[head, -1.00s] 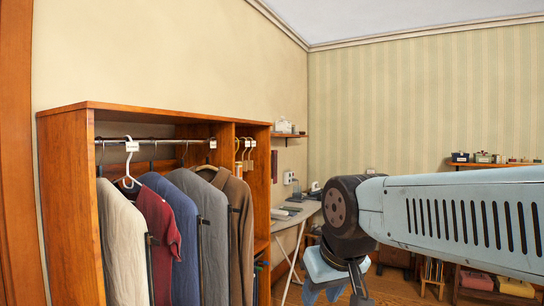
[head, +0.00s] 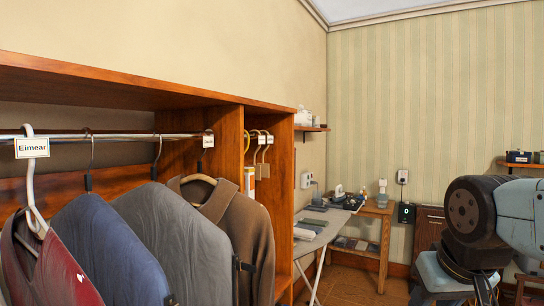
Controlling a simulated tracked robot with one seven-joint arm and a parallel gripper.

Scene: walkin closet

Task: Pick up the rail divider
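White labelled tags hang on the closet rail (head: 110,137), and they look like rail dividers. The nearest tag (head: 32,148) reads "Eimear" and hangs at the left, by a white hanger. A second tag (head: 208,140) hangs near the right end of the rail, its print too small to read. A third white tag (head: 270,139) is by the hooks in the narrow side bay. My gripper (head: 455,293) is at the lower right, well away from the rail and pointing down. Its fingertips are at or beyond the bottom edge, so its opening is unclear.
Jackets and shirts, including a grey jacket (head: 190,235) and a brown coat (head: 240,225), hang close below the rail. The wooden wardrobe (head: 228,165) frames them. An ironing board (head: 330,220) and a small wooden table (head: 385,225) stand beyond it. Floor shows between them and my arm.

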